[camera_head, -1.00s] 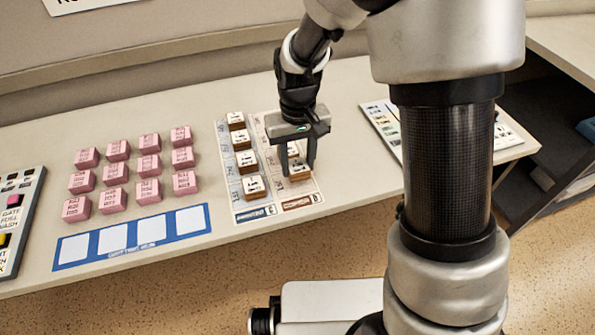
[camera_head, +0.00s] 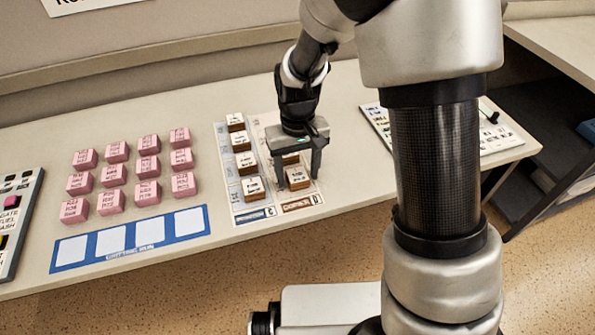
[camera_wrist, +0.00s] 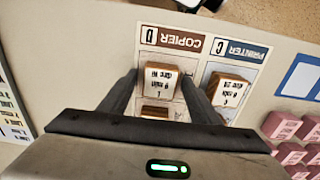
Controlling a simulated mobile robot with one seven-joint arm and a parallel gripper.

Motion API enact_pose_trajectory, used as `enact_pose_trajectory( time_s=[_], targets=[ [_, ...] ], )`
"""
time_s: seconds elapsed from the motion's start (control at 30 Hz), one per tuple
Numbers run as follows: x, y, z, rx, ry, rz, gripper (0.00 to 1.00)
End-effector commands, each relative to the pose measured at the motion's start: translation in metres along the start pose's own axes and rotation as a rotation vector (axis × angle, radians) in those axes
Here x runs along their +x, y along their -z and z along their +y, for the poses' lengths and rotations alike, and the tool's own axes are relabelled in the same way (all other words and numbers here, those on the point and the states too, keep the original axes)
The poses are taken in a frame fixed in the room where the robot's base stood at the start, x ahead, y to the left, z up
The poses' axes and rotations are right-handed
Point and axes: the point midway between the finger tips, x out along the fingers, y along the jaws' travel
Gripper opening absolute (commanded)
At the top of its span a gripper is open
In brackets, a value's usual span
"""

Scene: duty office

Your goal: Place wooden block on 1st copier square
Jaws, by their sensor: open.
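A wooden block with a white printed top (camera_head: 298,178) is at the front of the copier column, just behind the brown label of the copier strip (camera_head: 303,204). My gripper (camera_head: 297,181) is open, pointing down, with one finger on each side of this block. The wrist view shows the same block (camera_wrist: 160,80) between the open fingers (camera_wrist: 160,84), with a small gap on each side. It sits directly behind the brown copier label (camera_wrist: 175,38), seemingly flat on the strip. The square under it is hidden. Another copier block (camera_wrist: 154,111) is partly hidden by my gripper.
The printer strip (camera_head: 256,214) with several wooden blocks lies close on the left. Several pink blocks (camera_head: 147,168) stand farther left, behind a blue-framed strip (camera_head: 130,240). A white panel (camera_head: 497,137) lies on the right. The table edge is close in front.

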Motion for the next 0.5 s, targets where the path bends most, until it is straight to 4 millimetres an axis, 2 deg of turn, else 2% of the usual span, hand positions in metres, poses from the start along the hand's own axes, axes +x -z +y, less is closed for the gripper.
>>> enact_pose_trajectory(
  time_s=[0.17,0.5],
  targets=[
    [-0.023,0.001,0.0,0.0,0.0,0.005,0.57],
    [-0.095,0.001,0.0,0.001,0.0,0.004,0.57]
  ],
)
